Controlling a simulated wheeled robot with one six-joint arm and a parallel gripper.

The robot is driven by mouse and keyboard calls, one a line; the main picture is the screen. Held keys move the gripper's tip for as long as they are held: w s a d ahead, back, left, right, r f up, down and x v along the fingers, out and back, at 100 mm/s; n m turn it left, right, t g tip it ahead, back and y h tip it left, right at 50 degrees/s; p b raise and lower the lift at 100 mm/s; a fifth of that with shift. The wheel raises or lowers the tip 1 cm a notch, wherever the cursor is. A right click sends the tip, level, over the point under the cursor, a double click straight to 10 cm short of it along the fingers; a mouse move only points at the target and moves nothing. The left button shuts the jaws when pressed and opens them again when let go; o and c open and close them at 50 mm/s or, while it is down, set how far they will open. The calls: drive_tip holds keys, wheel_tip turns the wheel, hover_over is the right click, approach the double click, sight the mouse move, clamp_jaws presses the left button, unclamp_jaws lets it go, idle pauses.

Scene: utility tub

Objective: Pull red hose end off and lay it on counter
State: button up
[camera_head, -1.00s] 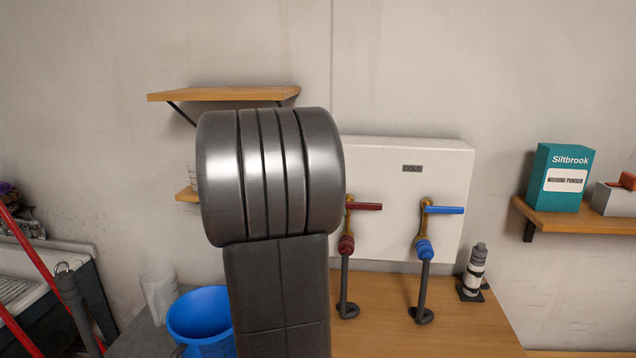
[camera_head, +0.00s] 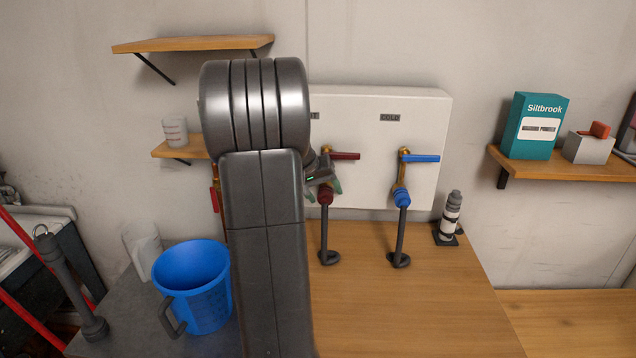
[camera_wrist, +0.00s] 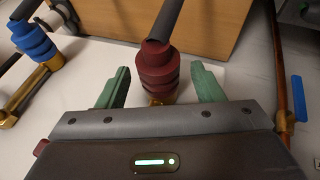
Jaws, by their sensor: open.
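The red hose end (camera_head: 325,196) sits on the brass tap with the red lever (camera_head: 345,156), its dark hose (camera_head: 324,236) hanging to the wooden counter (camera_head: 420,310). In the wrist view the red hose end (camera_wrist: 160,72) stands between the two green fingers of my gripper (camera_wrist: 159,88). The fingers are open, with a gap on each side of it. In the head view my gripper (camera_head: 325,184) is at the red hose end, partly hidden by my arm. The blue hose end (camera_head: 402,197) is on the cold tap to the right.
A blue bucket (camera_head: 190,283) is at the left. The white panel (camera_head: 425,130) is behind the taps. The counter's front right is clear.

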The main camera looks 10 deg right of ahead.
drive_tip(key=shift+w+d+f, duration=0.1)
drive_tip(key=shift+f, duration=0.05)
drive_tip(key=c, duration=1.1)
drive_tip(key=shift+s+a+b, duration=0.15)
drive_tip(key=shift+s+b, duration=0.3)
drive_tip(key=shift+s, duration=0.35)
drive_tip(key=shift+s+a+b, duration=0.15)
drive_tip(key=shift+s+b, duration=0.25)
drive_tip(key=shift+s, duration=0.35)
drive_tip(key=shift+s, duration=0.1)
drive_tip(key=shift+s+a+b, duration=0.2)
drive_tip(key=shift+s+b, duration=0.2)
drive_tip(key=shift+s, duration=0.45)
drive_tip(key=shift+s, duration=0.1)
